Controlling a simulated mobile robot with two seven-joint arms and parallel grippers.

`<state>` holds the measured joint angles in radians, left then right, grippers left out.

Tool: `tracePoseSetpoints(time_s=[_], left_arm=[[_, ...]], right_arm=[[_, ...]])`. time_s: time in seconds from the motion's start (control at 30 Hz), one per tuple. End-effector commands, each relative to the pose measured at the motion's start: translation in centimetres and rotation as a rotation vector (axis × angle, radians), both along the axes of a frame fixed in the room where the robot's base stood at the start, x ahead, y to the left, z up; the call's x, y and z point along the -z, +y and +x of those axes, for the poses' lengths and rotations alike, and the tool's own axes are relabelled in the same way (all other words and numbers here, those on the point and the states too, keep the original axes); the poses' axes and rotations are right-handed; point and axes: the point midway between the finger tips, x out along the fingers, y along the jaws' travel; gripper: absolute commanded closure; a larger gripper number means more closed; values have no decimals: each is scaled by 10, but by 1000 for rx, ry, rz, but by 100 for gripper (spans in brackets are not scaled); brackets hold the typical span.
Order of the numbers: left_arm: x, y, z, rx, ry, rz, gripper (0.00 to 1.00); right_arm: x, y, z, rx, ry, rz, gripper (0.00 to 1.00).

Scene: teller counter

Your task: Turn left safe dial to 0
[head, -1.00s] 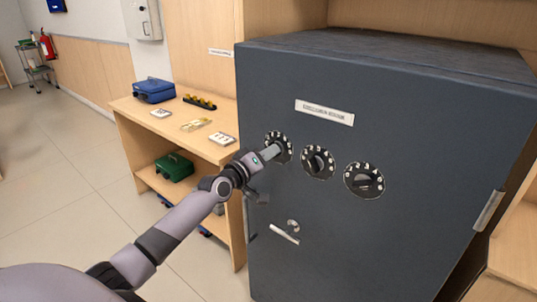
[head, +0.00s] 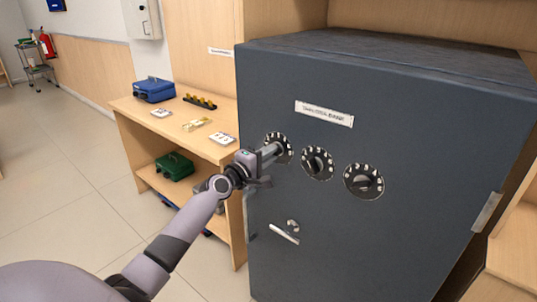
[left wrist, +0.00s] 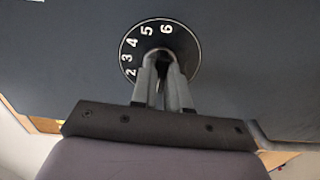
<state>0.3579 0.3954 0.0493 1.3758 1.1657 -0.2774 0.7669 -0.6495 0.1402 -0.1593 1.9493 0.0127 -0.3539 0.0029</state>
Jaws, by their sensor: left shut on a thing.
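The dark grey safe (head: 375,230) stands at the right with three round black dials in a row on its door. The left dial (head: 284,141) is partly hidden behind my left gripper (head: 272,151), whose fingers are shut on its knob. In the left wrist view the left dial (left wrist: 185,37) shows white numbers 2 to 6 around its upper left; the fingers (left wrist: 162,75) cover its lower part. Its pointer position cannot be read. The middle dial (head: 317,163) and right dial (head: 364,181) are untouched. My right gripper is not in view.
A silver door handle (head: 285,234) sits below the dials. A wooden shelf unit (head: 130,108) stands left of the safe, holding a blue cash box (head: 153,90), papers and a green box (head: 175,166).

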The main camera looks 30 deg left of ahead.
Motion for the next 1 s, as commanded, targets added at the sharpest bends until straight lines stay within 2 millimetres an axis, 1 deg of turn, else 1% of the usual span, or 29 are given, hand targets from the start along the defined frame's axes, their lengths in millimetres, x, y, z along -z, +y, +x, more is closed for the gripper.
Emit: tracePoseSetpoints(time_s=[0.2,0.57,0.6,0.63,0.67,1.0], left_arm=[[1,0,0,1,4,-30,100],[1,0,0,1,4,-35,100],[1,0,0,1,4,-35,75],[1,0,0,1,4,-35,66],[1,0,0,1,4,-34,60],[0,0,-2,0,3,-31,60]], right_arm=[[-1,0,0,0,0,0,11],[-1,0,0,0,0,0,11],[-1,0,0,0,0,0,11],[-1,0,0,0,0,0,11],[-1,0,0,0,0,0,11],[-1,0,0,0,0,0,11]])
